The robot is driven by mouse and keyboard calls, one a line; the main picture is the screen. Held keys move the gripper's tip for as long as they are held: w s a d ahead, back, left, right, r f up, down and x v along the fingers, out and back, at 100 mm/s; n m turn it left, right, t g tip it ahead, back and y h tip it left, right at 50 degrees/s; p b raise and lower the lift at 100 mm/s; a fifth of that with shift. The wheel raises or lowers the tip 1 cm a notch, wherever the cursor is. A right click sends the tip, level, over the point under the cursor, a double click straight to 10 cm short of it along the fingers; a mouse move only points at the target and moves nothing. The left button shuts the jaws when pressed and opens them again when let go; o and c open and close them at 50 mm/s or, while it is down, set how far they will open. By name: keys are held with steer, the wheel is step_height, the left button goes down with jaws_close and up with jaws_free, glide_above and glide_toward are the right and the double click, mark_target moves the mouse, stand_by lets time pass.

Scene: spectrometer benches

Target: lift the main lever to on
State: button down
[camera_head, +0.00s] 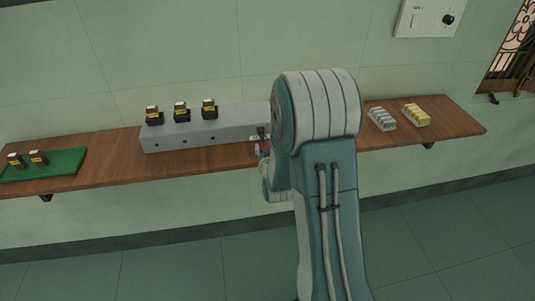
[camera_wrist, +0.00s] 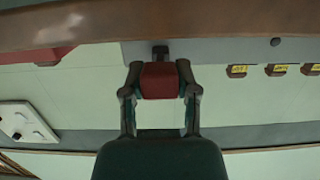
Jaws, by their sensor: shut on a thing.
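The main lever shows in the wrist view as a red grip (camera_wrist: 159,82) on a short dark stem (camera_wrist: 160,52) that meets the grey box. My gripper (camera_wrist: 159,92) has a finger on each side of the red grip and is shut on it. In the head view my gripper is mostly hidden by my arm, at the right part of the long grey box (camera_head: 205,133). I cannot tell the lever's exact angle.
Three brown labelled blocks (camera_head: 181,111) stand in dark holders on the box. A green mat (camera_head: 62,163) with two similar blocks lies at the left of the wooden shelf (camera_head: 110,172). Silver bars (camera_head: 382,119) and gold bars (camera_head: 416,114) lie right. A white panel (camera_head: 425,18) hangs above.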

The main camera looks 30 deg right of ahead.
mark_target(261, 136)
steer(key=r+g, duration=0.2)
steer(key=shift+w+r+g+y, duration=0.2)
steer(key=shift+r+g+y, duration=0.2)
steer(key=shift+w+r+g+y, duration=0.25)
steer(key=shift+r+g, duration=0.2)
steer(key=shift+g, duration=0.25)
steer(key=shift+w+r+g+y, duration=0.1)
steer(key=shift+r+g+y, duration=0.3)
steer(key=shift+g, duration=0.3)
steer(key=shift+r, duration=0.1)
steer(key=shift+w+d+r+g, duration=0.1)
steer(key=shift+g, duration=0.4)
steer(key=shift+c, duration=1.8)
jaws_free()
